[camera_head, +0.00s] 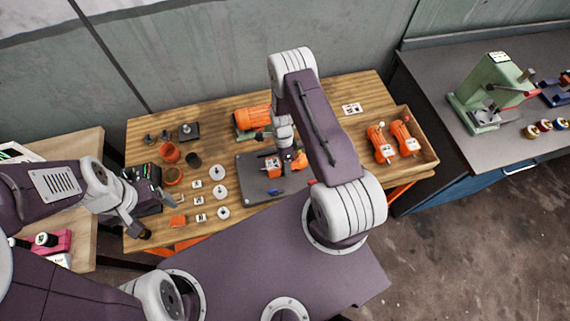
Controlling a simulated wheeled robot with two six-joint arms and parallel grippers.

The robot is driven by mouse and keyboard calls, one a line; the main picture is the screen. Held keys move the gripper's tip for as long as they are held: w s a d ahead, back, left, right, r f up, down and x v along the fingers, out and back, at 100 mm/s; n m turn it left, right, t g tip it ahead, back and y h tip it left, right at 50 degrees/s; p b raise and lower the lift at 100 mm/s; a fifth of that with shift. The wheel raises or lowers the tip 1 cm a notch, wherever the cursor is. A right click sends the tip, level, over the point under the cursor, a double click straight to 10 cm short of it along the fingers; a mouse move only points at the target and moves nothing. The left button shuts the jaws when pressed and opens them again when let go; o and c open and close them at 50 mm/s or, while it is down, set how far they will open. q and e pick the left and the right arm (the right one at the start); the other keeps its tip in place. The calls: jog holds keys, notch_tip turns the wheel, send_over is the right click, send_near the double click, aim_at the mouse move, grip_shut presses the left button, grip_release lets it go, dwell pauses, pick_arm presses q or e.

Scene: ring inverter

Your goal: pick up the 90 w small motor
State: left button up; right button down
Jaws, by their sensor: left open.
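Several orange motors are in view, and I cannot read which is the 90 w one. A small orange motor (272,167) stands on the dark mat (253,185) in the middle of the wooden table. Two more small orange motors (380,144) (405,138) lie in the wooden tray at the right. A larger orange motor (252,118) stands behind the mat. My left gripper (152,218) is open over the left part of the table, well apart from the motors. My right wrist reaches down above the mat; its fingers are mostly hidden beside an orange part (299,160).
White discs (220,191) and small white labelled cards lie left of the mat, near orange and dark cups (170,152). A black box (146,172) stands by my left gripper. A green press (492,92) stands on the right bench. The table strip before the tray is clear.

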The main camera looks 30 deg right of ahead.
jog(key=shift+w, duration=0.1)
jog(key=shift+r, duration=0.15)
jog(key=shift+r+b, duration=0.35)
jog(key=shift+r, duration=0.6)
jog(key=shift+r+b, duration=0.3)
jog(key=shift+r, duration=0.65)
jog(key=s+d+r+b, duration=0.2)
jog(key=s+d+r, duration=0.4)
jog(key=d, duration=0.3)
jog(key=shift+s+d+r, duration=0.35)
jog(key=shift+r, duration=0.15)
